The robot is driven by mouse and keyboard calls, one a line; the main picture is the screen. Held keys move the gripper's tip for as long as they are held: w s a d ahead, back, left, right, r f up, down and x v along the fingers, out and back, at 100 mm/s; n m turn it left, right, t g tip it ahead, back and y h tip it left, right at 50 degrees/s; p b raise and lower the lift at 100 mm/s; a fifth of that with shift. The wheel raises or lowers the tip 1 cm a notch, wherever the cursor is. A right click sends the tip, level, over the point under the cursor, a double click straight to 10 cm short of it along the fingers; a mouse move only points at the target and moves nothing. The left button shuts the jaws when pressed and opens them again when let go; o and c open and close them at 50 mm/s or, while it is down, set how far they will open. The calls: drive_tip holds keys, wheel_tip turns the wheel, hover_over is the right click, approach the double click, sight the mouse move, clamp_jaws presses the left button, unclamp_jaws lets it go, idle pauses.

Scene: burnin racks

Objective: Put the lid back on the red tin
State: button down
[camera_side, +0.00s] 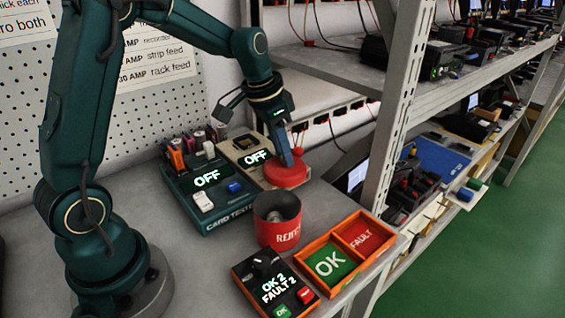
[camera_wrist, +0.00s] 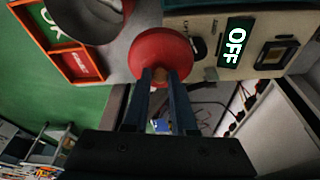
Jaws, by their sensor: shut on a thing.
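The red tin (camera_side: 278,236), marked REJECT, stands open on the bench, with something grey inside it. Its grey inside also shows at the top of the wrist view (camera_wrist: 92,14). The round red lid (camera_side: 286,174) is behind the tin in the side view, by the front corner of the beige tester. My gripper (camera_wrist: 162,78) is shut on the small knob of the lid, which shows large in the wrist view (camera_wrist: 160,50). I cannot tell whether the lid touches the bench.
A green card tester (camera_side: 210,190) and a beige tester (camera_side: 247,158), both reading OFF, stand behind the tin. An orange tray (camera_side: 335,283) with OK and FAULT compartments and a black counter box (camera_side: 250,285) are in front. A metal rack post (camera_side: 398,105) rises at right.

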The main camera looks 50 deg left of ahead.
drive_tip(key=a, duration=0.1)
drive_tip(key=s+a+r, duration=0.1)
drive_tip(key=a+r, duration=0.1)
drive_tip(key=shift+s+a+r, duration=0.2)
drive_tip(key=shift+s+a, duration=0.1)
drive_tip(key=shift+a, duration=0.05)
drive_tip(key=s+d+r, duration=0.4)
drive_tip(key=s+d, duration=0.2)
drive_tip(key=d, duration=0.5)
drive_tip(key=shift+m, duration=0.4)
drive_tip(key=shift+f, duration=3.05)
drive_tip(key=shift+f, duration=0.15)
drive_tip(key=shift+c, duration=0.8)
unclamp_jaws()
